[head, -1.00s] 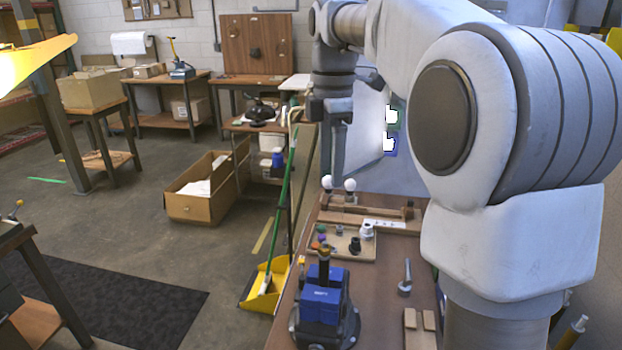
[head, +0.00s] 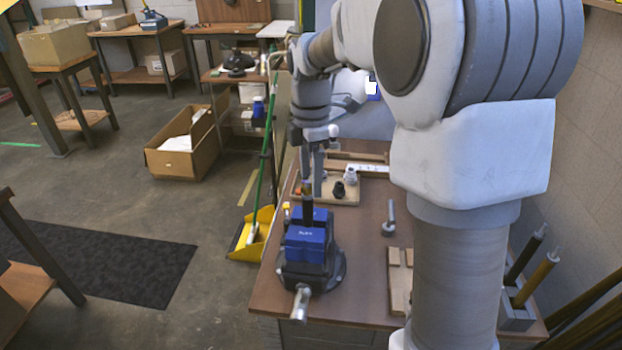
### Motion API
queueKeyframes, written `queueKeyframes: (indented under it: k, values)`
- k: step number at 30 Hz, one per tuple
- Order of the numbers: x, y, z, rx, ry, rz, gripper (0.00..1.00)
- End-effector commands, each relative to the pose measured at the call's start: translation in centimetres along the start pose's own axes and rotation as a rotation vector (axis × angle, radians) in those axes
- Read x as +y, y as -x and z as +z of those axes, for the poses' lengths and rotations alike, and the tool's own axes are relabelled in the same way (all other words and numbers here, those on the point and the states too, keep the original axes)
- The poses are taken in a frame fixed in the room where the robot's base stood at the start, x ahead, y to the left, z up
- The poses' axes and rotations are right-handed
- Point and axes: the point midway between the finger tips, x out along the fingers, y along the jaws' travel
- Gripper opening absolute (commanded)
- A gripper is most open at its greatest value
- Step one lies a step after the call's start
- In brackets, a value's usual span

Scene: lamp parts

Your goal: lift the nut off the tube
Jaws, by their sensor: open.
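A blue vise (head: 306,248) stands on the workbench and holds a short dark upright tube (head: 308,211). The nut on the tube's top is small and mostly hidden behind or between my fingers; only a small brownish patch shows there. My gripper (head: 313,188) points down at the top of the tube, its fingers open. I cannot tell whether the fingers touch the nut or stand around it.
A wooden parts tray (head: 347,198) with black and white fittings lies behind the vise. A grey bolt-like tool (head: 390,220) and a slotted wooden block (head: 399,280) lie to the right. The brown workbench (head: 362,270) is clear between them.

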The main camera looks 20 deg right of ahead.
Motion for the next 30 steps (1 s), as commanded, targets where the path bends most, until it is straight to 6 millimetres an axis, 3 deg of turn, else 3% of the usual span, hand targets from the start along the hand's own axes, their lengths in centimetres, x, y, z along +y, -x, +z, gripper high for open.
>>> queueKeyframes:
  k: [12, 24, 27, 28, 30]
  values:
    - [-0.02, -0.87, 0.02, 0.000, -0.001, 0.000, 0.69]
    - [-0.02, -0.83, 0.02, 0.000, -0.001, 0.000, 0.00]
    - [-0.02, -0.83, 0.02, 0.000, -0.001, 0.000, 0.00]
    - [-0.02, -0.83, 0.02, 0.000, -0.001, 0.000, 0.27]
    - [-0.02, -0.82, 0.02, 0.000, -0.001, 0.000, 0.15]
